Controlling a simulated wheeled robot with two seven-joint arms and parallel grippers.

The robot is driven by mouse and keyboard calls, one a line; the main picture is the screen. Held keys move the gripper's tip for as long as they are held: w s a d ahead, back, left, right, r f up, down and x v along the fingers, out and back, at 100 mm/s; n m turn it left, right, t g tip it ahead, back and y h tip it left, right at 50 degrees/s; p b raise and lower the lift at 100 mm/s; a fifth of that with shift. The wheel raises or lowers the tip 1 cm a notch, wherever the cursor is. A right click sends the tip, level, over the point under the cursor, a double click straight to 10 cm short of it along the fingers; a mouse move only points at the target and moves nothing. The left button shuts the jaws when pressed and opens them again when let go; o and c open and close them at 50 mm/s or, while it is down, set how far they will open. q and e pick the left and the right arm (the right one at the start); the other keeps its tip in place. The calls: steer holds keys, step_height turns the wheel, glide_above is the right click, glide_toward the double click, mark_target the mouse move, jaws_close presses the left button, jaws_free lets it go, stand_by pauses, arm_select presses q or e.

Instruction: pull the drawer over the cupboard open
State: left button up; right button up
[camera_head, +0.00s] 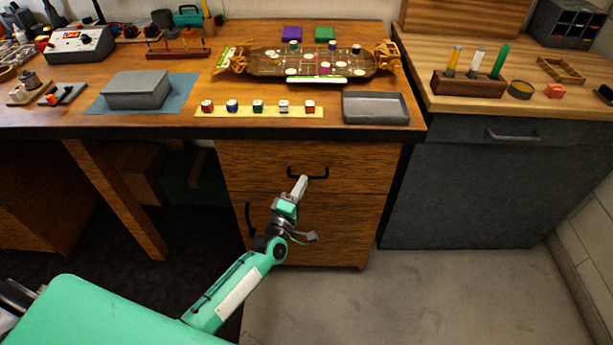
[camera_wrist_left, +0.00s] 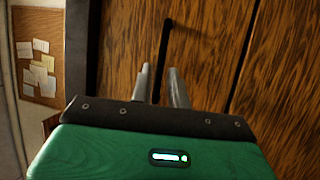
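The wooden drawer (camera_head: 258,165) sits under the worktop with its front looking flush, and has a black bar handle (camera_head: 316,177). Below it is the wooden cupboard (camera_head: 345,228), with an upright black handle (camera_head: 249,219) at its left. My left gripper (camera_head: 298,186) is at the drawer handle, its fingers reaching up to the bar. In the left wrist view the fingers (camera_wrist_left: 160,70) stand apart, with the dark handle (camera_wrist_left: 163,48) running between them. I cannot tell whether either finger touches it. My right gripper is not in view.
The worktop (camera_head: 180,125) above holds a grey tray (camera_head: 376,108), a yellow strip (camera_head: 215,112) with several small parts, and a grey box (camera_head: 137,90). A dark grey cabinet (camera_head: 480,190) stands to the right. The floor (camera_head: 450,300) before the drawer is clear.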

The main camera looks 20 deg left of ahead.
arm_select(q)
steer(key=shift+x, duration=1.85)
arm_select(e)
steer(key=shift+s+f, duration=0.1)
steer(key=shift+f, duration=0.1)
arm_select(q)
steer(key=shift+c, duration=0.3)
jaws_close()
